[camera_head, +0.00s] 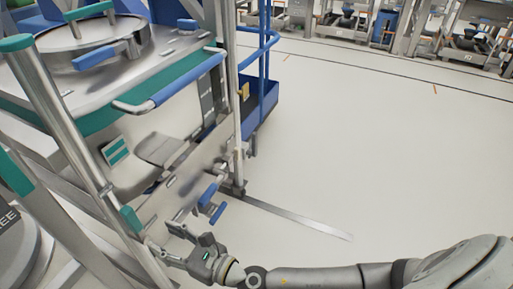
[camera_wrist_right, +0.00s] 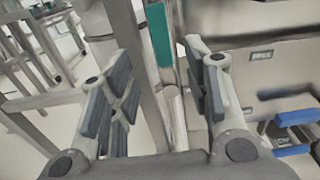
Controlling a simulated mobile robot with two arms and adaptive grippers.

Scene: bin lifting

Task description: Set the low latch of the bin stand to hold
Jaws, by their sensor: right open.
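The bin stand (camera_head: 232,110) is a grey metal frame at the left of the head view. Low on its side are small blue-handled latch parts (camera_head: 209,194); blue handles also show at the right edge of the right wrist view (camera_wrist_right: 295,118). Which position the latch is in I cannot tell. My right gripper (camera_head: 170,243) is open, below and left of these handles, near a post with a teal sleeve (camera_head: 130,220). In the right wrist view the open fingers (camera_wrist_right: 158,92) have the teal-sleeved post (camera_wrist_right: 160,32) beyond the gap between them. My left gripper is out of view.
A bin (camera_head: 95,75) with a round lid sits in the stand. A blue-and-grey handrail (camera_head: 175,88) juts out above the latch area. A flat metal strip (camera_head: 295,215) lies on the floor. Open pale floor (camera_head: 370,150) fills the right; other stands line the back.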

